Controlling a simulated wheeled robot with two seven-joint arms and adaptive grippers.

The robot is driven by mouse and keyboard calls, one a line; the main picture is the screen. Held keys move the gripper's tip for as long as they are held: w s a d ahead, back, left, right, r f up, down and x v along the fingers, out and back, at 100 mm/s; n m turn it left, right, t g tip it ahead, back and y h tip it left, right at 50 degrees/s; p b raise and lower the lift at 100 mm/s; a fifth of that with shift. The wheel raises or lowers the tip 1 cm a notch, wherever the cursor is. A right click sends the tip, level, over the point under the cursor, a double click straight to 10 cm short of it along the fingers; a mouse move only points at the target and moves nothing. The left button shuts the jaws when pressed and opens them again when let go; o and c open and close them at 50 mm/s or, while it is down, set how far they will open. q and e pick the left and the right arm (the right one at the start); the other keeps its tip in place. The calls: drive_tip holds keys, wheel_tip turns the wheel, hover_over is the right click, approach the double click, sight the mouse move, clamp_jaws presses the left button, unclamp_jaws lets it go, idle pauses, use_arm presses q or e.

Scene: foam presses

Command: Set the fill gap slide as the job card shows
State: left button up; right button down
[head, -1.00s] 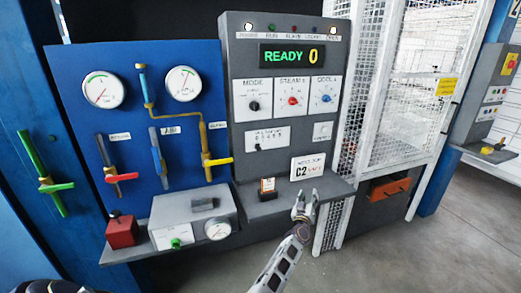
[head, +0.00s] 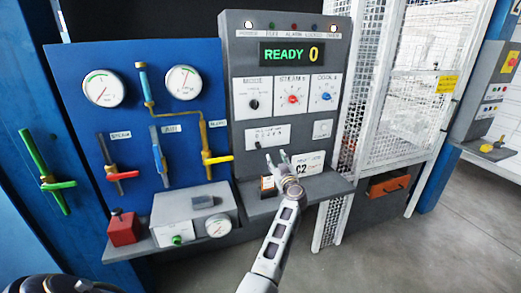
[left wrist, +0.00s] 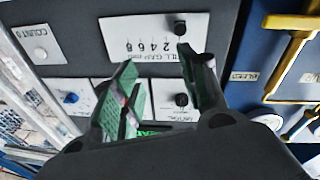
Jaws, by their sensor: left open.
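The fill gap plate (head: 283,135) is a white panel with a number scale on the grey console. Its small black slide knob (head: 257,144) is at the left end of the scale. In the left wrist view the plate is upside down, with the knob (left wrist: 179,22) at the right. My left gripper (head: 276,155) is open and empty, just below the plate and apart from the knob. It also shows in the left wrist view (left wrist: 156,62) with green-padded fingers spread. The job card (head: 314,160) reads C2; its lower lines are partly covered by the gripper or unreadable.
Above are the mode (head: 253,104), steam and cool dials, and a READY 0 display (head: 291,54). A count plate (head: 322,129) is to the right. A small orange-black block (head: 267,187) stands on the ledge. Valve levers on a blue panel (head: 180,100) are at left.

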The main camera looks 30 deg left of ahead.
use_arm(q)
drive_tip(key=shift+s+a+f+m+g, duration=0.25)
drive_tip(key=shift+s+a+m+g, duration=0.15)
drive_tip(key=shift+s+a+g, duration=0.1)
drive_tip(key=shift+s+a+f+m+g, duration=0.25)
drive_tip(key=shift+s+a+m+g, duration=0.15)
drive_tip(key=shift+a, duration=0.05)
drive_tip(key=shift+a, duration=0.1)
